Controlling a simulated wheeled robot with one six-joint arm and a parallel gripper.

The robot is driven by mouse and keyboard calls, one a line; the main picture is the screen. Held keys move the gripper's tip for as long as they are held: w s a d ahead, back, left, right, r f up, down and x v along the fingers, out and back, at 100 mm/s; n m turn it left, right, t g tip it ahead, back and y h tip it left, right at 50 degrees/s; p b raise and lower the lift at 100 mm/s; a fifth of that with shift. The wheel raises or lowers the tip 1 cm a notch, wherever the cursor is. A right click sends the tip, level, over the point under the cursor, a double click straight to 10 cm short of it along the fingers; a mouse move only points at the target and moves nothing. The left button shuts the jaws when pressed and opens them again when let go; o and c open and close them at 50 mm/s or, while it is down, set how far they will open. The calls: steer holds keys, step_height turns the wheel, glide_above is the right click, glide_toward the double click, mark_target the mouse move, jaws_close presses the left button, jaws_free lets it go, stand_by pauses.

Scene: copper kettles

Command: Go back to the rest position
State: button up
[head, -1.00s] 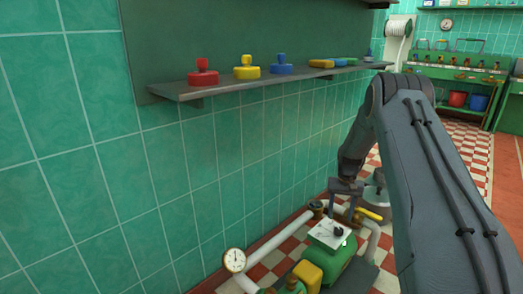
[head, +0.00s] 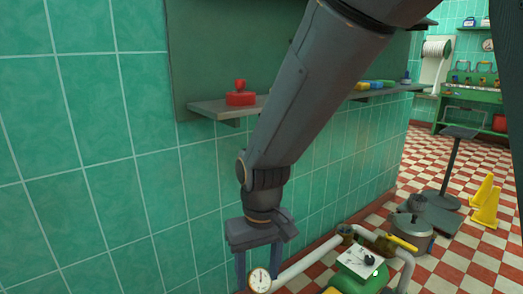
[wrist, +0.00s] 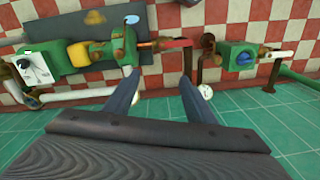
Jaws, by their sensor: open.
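My gripper (head: 264,262) hangs down in front of the green tiled wall in the head view, at the lower middle. Its two fingers are apart with nothing between them. In the wrist view my gripper (wrist: 160,85) also shows open and empty, its fingers pointing toward the pipework near the floor. A pressure gauge (head: 259,280) shows close to the fingers in the head view. A gauge (wrist: 206,92) is also beside the right finger in the wrist view. I cannot tell whether the fingers touch anything.
A green pump (head: 355,275) with white pipes stands by the wall. A shelf (head: 212,106) holds a red knob-like piece (head: 241,95) and others, partly hidden by my arm.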

steer(key=s+r+n, duration=0.1)
steer(key=s+n, duration=0.1)
steer(key=s, duration=1.1)
steer(key=d+r+m+p, duration=0.3)
steer(key=d+r+p, duration=0.7)
steer(key=r+p, duration=0.3)
steer(key=d+r+m+p, duration=0.3)
steer(key=d+r+p, duration=0.7)
steer(key=r+p, duration=0.3)
steer(key=shift+m+p, duration=0.4)
steer(key=shift+p, duration=0.35)
